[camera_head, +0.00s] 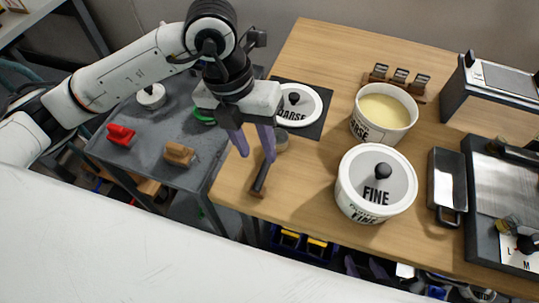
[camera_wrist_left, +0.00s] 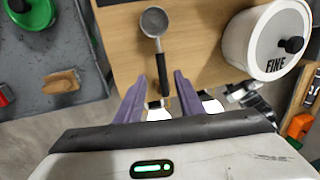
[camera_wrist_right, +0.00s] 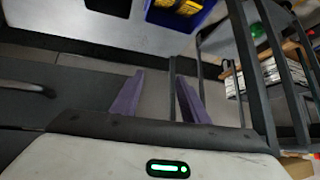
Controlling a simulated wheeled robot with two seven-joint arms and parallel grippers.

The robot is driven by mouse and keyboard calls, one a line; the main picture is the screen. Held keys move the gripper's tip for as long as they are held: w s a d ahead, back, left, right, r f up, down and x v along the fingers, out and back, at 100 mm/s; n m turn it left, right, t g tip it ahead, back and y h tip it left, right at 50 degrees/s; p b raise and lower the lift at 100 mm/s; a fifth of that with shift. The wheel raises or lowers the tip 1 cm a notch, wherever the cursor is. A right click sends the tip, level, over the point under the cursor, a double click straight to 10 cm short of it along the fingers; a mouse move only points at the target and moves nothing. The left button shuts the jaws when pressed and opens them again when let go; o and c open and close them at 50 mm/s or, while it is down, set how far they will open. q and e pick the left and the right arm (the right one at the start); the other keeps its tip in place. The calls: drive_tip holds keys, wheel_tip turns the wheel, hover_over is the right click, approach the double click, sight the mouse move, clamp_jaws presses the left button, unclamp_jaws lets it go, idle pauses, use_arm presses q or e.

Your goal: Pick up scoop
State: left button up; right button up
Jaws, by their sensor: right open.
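The scoop lies on the wooden table, with a round grey metal cup (camera_head: 281,141) and a dark handle (camera_head: 261,177) that points toward the table's front edge. In the left wrist view the scoop's handle (camera_wrist_left: 162,72) lines up with the gap between my left fingers, and its cup lies beyond them. My left gripper (camera_head: 257,158) is open and hangs over the handle; its height above the handle is hard to tell. My right gripper (camera_wrist_right: 160,76) is open and empty in the right wrist view, over the floor area, and does not show in the head view.
A lidded white FINE pot (camera_head: 362,208) stands right of the scoop. An open pot (camera_head: 371,126) of pale yellow content is behind it. A lid (camera_head: 304,105) lies on a dark mat. A grey side cart (camera_head: 160,130) with brushes stands left.

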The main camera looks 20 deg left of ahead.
sight(264, 166)
use_arm(q)
drive_tip(key=f, duration=0.2)
drive_tip(key=d+f, duration=0.1)
drive_tip(key=f, duration=0.2)
drive_tip(key=shift+s+d+f+p, duration=0.1)
drive_tip(key=shift+d+p, duration=0.1)
drive_tip(key=shift+p, duration=0.15)
clamp_jaws()
